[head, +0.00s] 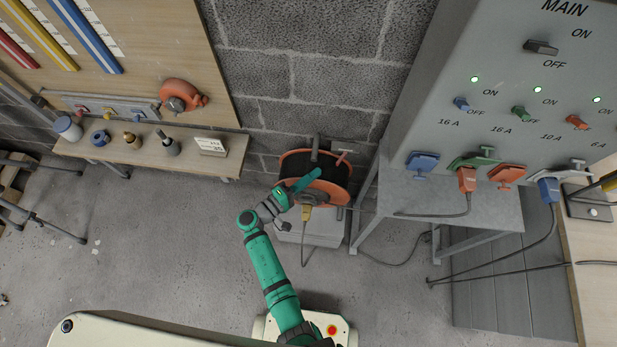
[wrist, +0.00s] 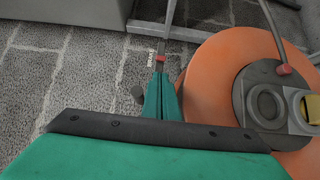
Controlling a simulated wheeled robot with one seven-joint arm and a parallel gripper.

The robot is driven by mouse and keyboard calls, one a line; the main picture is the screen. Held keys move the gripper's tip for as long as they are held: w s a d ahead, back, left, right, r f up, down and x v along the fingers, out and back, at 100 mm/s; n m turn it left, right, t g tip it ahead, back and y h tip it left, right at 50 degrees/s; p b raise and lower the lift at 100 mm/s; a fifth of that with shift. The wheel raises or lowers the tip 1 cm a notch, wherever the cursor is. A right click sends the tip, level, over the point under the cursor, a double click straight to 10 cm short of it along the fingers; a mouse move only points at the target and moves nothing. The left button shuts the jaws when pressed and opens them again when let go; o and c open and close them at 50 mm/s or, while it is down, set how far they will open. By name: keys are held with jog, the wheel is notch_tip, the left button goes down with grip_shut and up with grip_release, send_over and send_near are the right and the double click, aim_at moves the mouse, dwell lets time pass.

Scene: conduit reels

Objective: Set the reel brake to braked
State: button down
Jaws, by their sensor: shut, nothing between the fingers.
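The orange conduit reel (head: 335,190) stands on a grey box against the block wall, and its orange face fills the right of the wrist view (wrist: 205,80). A small red-tipped part (wrist: 160,58), which looks like the brake lever, sits just beyond my fingertips beside a small white label with red lettering (wrist: 150,55). The lettering is too small to read, and the lever's setting cannot be told. My gripper (head: 314,174) reaches over the reel's upper part. In the wrist view my gripper (wrist: 162,80) is shut and empty, close to the red tip; contact cannot be told.
The grey power panel (head: 450,90) with plugs and hanging cables stands to the right. A wooden bench (head: 225,160) stands to the left. Open concrete floor (head: 160,260) lies left of my arm.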

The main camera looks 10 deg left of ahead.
aim_at(341, 160)
jog(key=shift+x, duration=3.05)
